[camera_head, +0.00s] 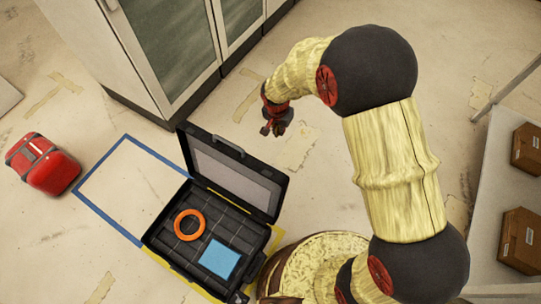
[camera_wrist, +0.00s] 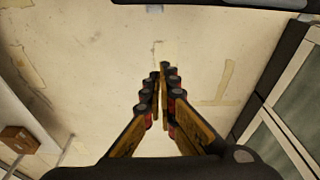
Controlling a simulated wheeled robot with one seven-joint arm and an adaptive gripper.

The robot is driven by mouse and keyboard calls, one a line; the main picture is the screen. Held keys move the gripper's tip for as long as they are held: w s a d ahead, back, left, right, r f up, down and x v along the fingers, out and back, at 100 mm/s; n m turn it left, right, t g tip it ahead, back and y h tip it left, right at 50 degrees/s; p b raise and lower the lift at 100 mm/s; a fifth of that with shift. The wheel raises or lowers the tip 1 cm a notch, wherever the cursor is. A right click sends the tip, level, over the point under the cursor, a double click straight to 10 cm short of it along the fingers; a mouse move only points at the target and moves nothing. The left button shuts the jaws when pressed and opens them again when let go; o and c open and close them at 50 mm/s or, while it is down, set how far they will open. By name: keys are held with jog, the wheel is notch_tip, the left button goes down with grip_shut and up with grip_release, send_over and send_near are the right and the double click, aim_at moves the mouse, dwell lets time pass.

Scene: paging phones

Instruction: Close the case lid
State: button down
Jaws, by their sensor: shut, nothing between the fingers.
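The black case (camera_head: 157,240) lies open on the floor in the head view. Its lid (camera_head: 233,176) stands up and leans back, hinged along the case's far edge, with a handle on its top edge. In the case lie an orange ring (camera_head: 189,225) and a blue flat block (camera_head: 219,259). My gripper (camera_head: 272,130) is shut and empty, beyond the lid and above the floor, apart from the lid. In the wrist view my gripper's fingers (camera_wrist: 164,70) are together with only floor behind them. A dark edge shows at the top of the wrist view; I cannot tell what it is.
A blue-taped rectangle (camera_head: 110,218) lies left of the case, with a red bag (camera_head: 43,165) beside it. A glass-door cabinet (camera_head: 165,45) stands behind. A shelf with brown boxes (camera_head: 519,240) is at the right. The floor between lid and cabinet is clear.

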jog(key=s+a+f+b, duration=0.1)
jog(key=f+b, duration=0.1)
jog(key=f, duration=0.6)
jog(key=s+a+f+b, duration=0.1)
jog(key=a+f, duration=0.1)
jog(key=f, duration=0.5)
jog(key=shift+s+a+f+m+b, duration=0.15)
jog(key=shift+s+f+m+b, duration=0.15)
jog(key=shift+s+f+b, duration=0.1)
